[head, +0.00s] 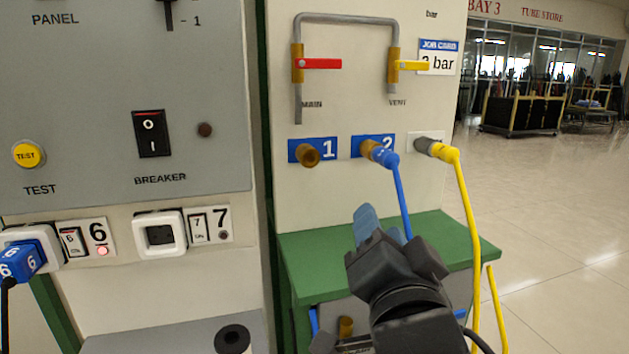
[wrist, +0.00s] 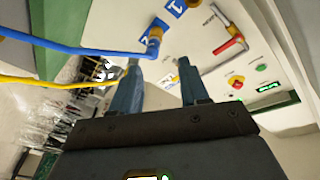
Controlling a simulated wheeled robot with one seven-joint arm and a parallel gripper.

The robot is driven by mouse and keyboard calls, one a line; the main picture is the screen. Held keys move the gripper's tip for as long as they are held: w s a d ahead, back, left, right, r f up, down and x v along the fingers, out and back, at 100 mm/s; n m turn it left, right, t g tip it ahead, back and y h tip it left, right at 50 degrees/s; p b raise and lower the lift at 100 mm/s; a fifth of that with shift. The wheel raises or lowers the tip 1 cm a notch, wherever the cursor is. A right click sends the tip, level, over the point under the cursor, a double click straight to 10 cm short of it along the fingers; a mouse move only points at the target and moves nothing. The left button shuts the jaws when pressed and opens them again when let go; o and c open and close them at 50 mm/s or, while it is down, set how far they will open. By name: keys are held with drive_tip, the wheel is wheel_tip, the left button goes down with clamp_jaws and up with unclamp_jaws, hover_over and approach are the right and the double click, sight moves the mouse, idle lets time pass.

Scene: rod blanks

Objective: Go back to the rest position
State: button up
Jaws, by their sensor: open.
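My gripper (head: 378,228) is open and empty in the head view, above the green bench top and in front of the panel, below port 2. In the wrist view its two blue-grey fingers (wrist: 160,88) are apart with nothing between them. A blue hose (head: 400,195) is plugged onto the brass fitting at port 2 (head: 369,147); the gripper is apart from its plug. The blue hose also shows in the wrist view (wrist: 80,50). A yellow hose (head: 464,200) is on the fitting to its right. Port 1 (head: 308,154) has a bare brass fitting.
A green bench top (head: 320,255) lies below the ports. A red valve handle (head: 320,63) and a yellow one (head: 412,65) sit above. At left are a grey panel (head: 90,110), socket 7 (head: 160,235) and a blue plug (head: 22,262). Open floor (head: 560,210) lies at right.

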drive_tip(key=s+d+f+n+y, duration=0.1)
drive_tip(key=s+d+f+n, duration=0.35)
drive_tip(key=f, duration=0.45)
drive_tip(key=s+d+f+n+g, duration=0.1)
drive_tip(key=s+d+f, duration=0.25)
drive_tip(key=s, duration=0.45)
drive_tip(key=s+d+f+n+g, duration=0.1)
drive_tip(key=s+d+f+n, duration=0.1)
drive_tip(key=s+f, duration=0.5)
drive_tip(key=s+d+f+n+g, duration=0.1)
drive_tip(key=s+d+f, duration=0.15)
drive_tip(key=s, duration=0.75)
drive_tip(key=s+r+g+h, duration=0.1)
drive_tip(key=s+r, duration=0.1)
drive_tip(key=s, duration=0.8)
wheel_tip(320, 180, up, 19)
drive_tip(key=p, duration=1.9)
drive_tip(key=shift+d+f, duration=0.2)
drive_tip(key=shift+d, duration=0.25)
